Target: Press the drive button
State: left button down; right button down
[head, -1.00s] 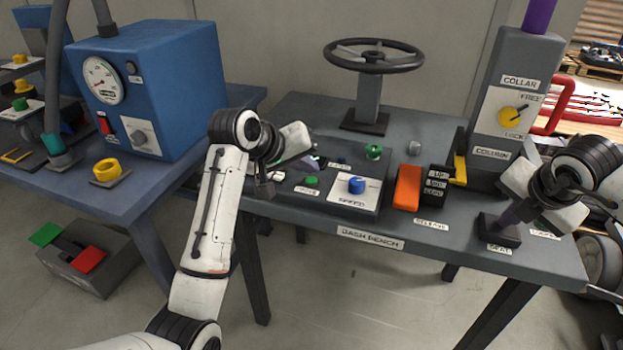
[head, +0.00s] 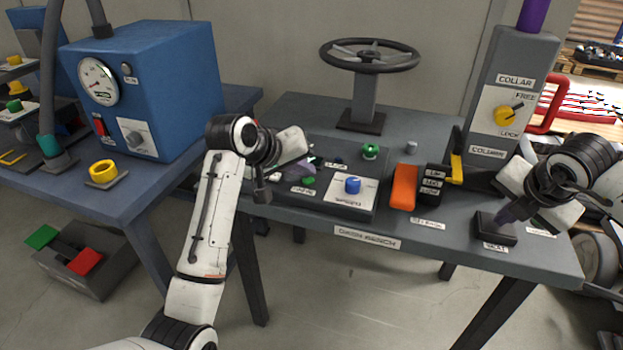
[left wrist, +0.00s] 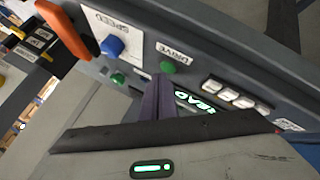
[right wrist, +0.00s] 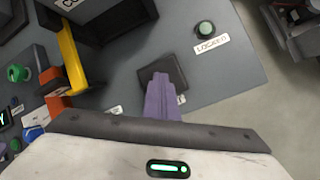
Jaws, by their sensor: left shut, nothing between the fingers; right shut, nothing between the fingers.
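The drive button (head: 308,181) is a small green button on the dark dash panel, beside a label. In the left wrist view, the green button (left wrist: 168,67) sits next to the label reading DRIVE. My left gripper (head: 303,172) is shut and empty, with its purple fingers low over the panel. In the left wrist view its fingertips (left wrist: 161,80) appear right beside the drive button; I cannot tell whether they touch it. My right gripper (head: 503,216) is shut and empty. Its purple fingertips (right wrist: 160,78) are at the dark square seat pad (right wrist: 173,70); contact is unclear.
A blue speed knob (head: 353,185) and another green knob (head: 370,151) are on the panel. An orange lever (head: 404,187) stands to their right. The steering wheel (head: 370,55) rises behind, and the grey column (head: 512,90) stands at right. A blue gauge box (head: 150,90) is at left.

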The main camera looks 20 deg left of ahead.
aim_at(305, 183)
pick_arm(q)
jog(key=shift+f, duration=0.5)
pick_arm(e)
jog(key=shift+f, duration=0.1)
dwell(0.4)
pick_arm(q)
jog(key=shift+r, duration=0.9)
jog(key=shift+r, duration=0.1)
jog(key=shift+r, duration=2.45)
